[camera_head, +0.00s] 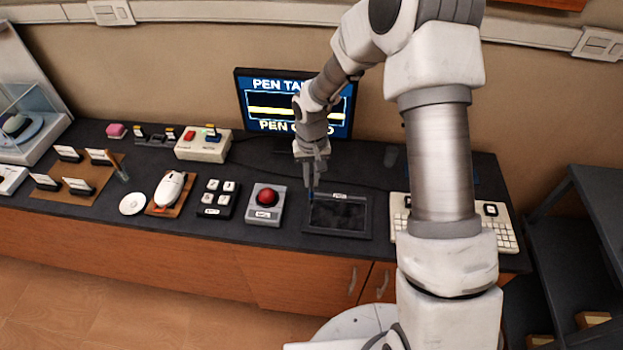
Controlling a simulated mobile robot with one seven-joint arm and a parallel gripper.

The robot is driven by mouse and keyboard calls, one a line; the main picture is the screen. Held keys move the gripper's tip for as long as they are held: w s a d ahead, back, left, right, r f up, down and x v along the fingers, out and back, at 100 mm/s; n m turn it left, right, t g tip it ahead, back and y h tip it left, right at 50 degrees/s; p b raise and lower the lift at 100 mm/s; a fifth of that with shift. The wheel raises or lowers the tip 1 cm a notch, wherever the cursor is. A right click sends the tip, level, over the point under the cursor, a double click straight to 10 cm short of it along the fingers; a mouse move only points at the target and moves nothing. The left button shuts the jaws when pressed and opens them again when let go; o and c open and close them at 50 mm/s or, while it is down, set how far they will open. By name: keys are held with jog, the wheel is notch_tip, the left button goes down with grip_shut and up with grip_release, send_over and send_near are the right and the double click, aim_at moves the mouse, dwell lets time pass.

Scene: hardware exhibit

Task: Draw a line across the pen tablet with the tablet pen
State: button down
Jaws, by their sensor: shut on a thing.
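The pen tablet (340,217) is a flat black slab lying on the dark counter, right of the red trackball. My gripper (314,182) points down over the tablet's upper left side. It is shut on a thin blue tablet pen (311,197), which hangs down, roughly upright. The pen's tip is at the left part of the tablet. I cannot tell whether it touches the surface. The monitor (262,113) behind shows text beginning "PEN TA" and a yellow band on black. My arm hides part of the screen.
The red trackball (266,197) on its grey base and a black keypad (215,198) stand left of the tablet. A white keyboard (507,237) lies to the right, partly hidden by my arm. A white mouse (170,189) is farther left. The counter's front edge runs just below the tablet.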

jog(key=shift+r+p, duration=1.05)
jog(key=shift+r, duration=0.9)
jog(key=shift+d, duration=0.1)
